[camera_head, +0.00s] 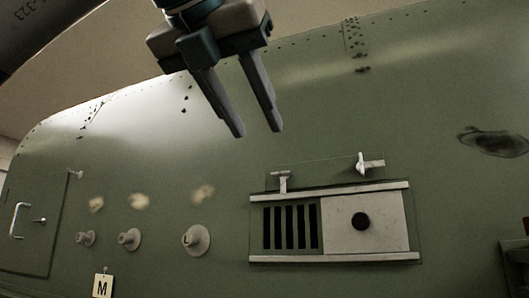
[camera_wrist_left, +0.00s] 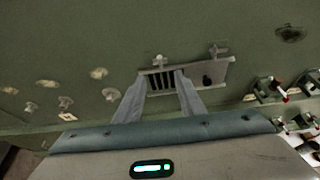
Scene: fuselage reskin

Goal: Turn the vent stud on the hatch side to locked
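The hatch (camera_head: 38,230) with a white handle is at far left. My left gripper (camera_head: 258,132) is open and empty, above and left of the studs in the head view. My right gripper is not in view.
Several round knobs (camera_head: 196,240) stick out between hatch and vent, with pale patches above them. A card marked M (camera_head: 102,286) is below them. A dark dent (camera_head: 493,141) is at right. Several fittings with red parts (camera_wrist_left: 272,90) show at right in the wrist view.

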